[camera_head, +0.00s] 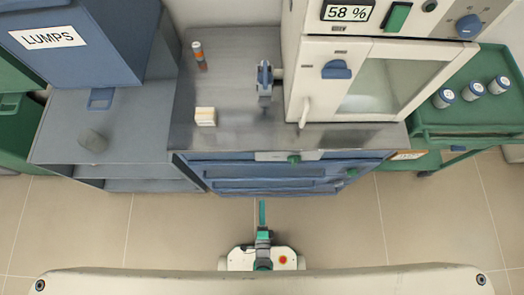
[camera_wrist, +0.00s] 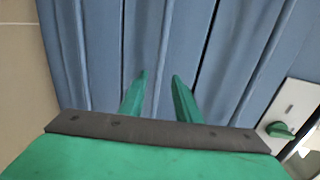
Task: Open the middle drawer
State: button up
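The blue drawer unit (camera_head: 265,176) sits under the steel counter, its drawer fronts stacked and seen steeply from above. No drawer visibly stands out from the others. In the wrist view the blue drawer fronts (camera_wrist: 95,60) run as upright strips with dark gaps and raised ridges between them. My gripper (camera_head: 262,203) is in front of the unit, low and near its middle. In the wrist view my gripper (camera_wrist: 160,78) has two green fingers apart, pointing at a strip near the middle. I see nothing clearly held, and cannot tell whether the fingertips touch the front.
A pale plate with a green knob (camera_wrist: 280,130) is beside the drawers. A furnace (camera_head: 375,85), a small box (camera_head: 205,117) and an orange-banded tube (camera_head: 199,55) stand on the counter. A green cart (camera_head: 465,120) is at right, grey shelving (camera_head: 110,140) at left. Floor in front is clear.

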jog(key=w+f, duration=0.1)
jog(key=w, duration=0.6)
jog(key=shift+f, duration=0.2)
grip_shut()
